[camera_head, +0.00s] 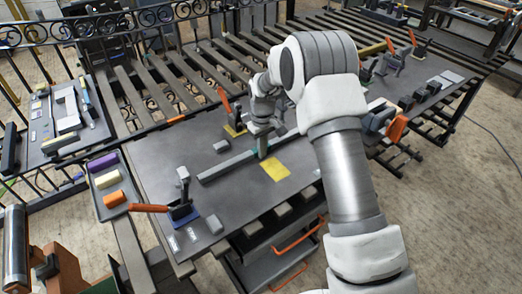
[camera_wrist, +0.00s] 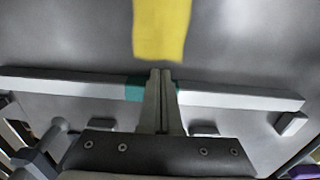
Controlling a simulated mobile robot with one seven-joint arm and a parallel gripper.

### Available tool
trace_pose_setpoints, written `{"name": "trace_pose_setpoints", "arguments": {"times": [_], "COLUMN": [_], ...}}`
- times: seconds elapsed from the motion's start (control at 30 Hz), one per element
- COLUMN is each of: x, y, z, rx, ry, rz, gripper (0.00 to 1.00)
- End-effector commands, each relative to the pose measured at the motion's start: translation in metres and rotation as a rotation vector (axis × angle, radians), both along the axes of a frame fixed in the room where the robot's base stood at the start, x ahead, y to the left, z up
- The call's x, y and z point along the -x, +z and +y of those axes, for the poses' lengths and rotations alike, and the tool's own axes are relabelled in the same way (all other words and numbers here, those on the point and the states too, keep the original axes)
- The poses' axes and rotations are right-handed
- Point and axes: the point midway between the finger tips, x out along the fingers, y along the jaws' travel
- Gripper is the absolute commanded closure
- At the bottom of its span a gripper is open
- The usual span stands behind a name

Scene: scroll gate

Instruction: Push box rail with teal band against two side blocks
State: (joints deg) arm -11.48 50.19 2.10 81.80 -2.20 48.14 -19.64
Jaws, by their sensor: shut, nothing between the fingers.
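The box rail, a long grey bar (camera_head: 222,168), lies diagonally on the dark worktable; it spans the wrist view (camera_wrist: 230,99). Its teal band (camera_wrist: 135,88) is near the middle and partly hidden by my fingers. My gripper (camera_head: 262,155) is shut and empty, pointing down at the band. Its fingertips (camera_wrist: 161,72) overlap the rail in the wrist view; I cannot tell whether they touch it. Small grey blocks stand beyond the rail in the head view, one at mid-length (camera_head: 222,145) and one near its left end (camera_head: 183,173). In the wrist view, a block (camera_wrist: 292,123) sits close to the rail's right end.
A yellow patch (camera_head: 275,169) lies on the table in front of the rail. A toggle clamp with an orange handle (camera_head: 150,208) is at the front left; another clamp (camera_head: 234,128) stands behind the rail. A tray with coloured bars (camera_head: 120,212) is at left.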

Motion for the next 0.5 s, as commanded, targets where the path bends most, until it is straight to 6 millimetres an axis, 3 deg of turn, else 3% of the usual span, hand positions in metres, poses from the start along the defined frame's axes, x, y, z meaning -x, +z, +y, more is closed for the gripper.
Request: {"name": "trace_pose_setpoints", "arguments": {"times": [0.5], "x": [-0.016], "y": [0.0], "z": [0.011], "rx": [-0.001], "ry": [0.001], "rz": [-0.002], "gripper": [1.0]}}
